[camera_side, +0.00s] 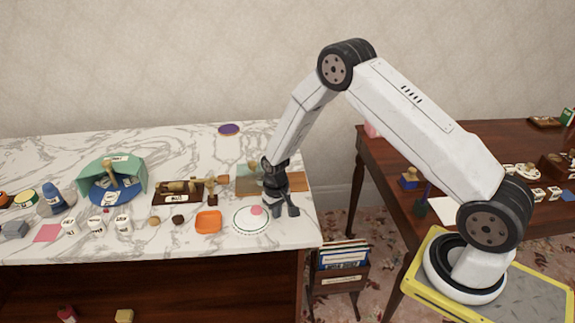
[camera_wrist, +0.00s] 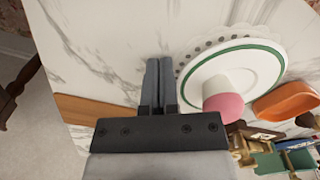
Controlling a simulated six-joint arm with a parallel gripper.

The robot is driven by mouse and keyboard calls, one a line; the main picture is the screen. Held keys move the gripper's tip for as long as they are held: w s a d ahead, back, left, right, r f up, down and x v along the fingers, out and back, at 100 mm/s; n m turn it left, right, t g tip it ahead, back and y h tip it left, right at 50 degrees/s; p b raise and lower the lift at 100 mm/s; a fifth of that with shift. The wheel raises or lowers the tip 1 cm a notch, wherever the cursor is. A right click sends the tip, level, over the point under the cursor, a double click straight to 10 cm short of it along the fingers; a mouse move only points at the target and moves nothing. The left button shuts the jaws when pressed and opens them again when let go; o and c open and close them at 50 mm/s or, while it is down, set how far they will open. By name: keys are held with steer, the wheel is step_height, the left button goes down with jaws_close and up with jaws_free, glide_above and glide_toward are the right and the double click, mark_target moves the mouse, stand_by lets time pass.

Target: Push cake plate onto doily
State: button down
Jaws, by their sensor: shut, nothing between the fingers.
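The cake plate (camera_side: 246,224) is white with a green ring and sits near the front right of the marble table. It also shows in the wrist view (camera_wrist: 232,68), with a pink-topped cake (camera_wrist: 223,98) near its edge. The doily (camera_wrist: 208,44) is white with a dotted lacy edge. It shows beyond the plate in the wrist view, and the plate covers part of it. How far they overlap I cannot tell. My gripper (camera_side: 283,211) is low at the plate's right in the side view. Its fingers (camera_wrist: 158,65) are together and empty, beside the plate's rim.
An orange dish (camera_side: 208,221) stands close to the plate's left. A wooden board (camera_side: 298,181) lies behind my gripper. Dark and brown small items (camera_side: 178,219), white cups (camera_side: 123,223) and a green-and-blue stand (camera_side: 112,180) fill the left. The table's right edge is close to my gripper.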

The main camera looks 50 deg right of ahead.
steer(key=shift+r, duration=0.1)
step_height(320, 180, up, 8)
stand_by(1.4)
steer(key=shift+s, duration=0.1)
steer(key=s+a+r+n+t, duration=0.1)
steer(key=s+a+r, duration=0.1)
steer(key=s+r, duration=0.4)
steer(key=s+a+r+n+t, duration=0.1)
steer(key=s+r, duration=0.5)
steer(key=s, duration=0.6)
steer(key=shift+a+n+t, duration=0.3)
steer(key=shift+a+n, duration=0.2)
steer(key=shift+a, duration=0.7)
stand_by(0.4)
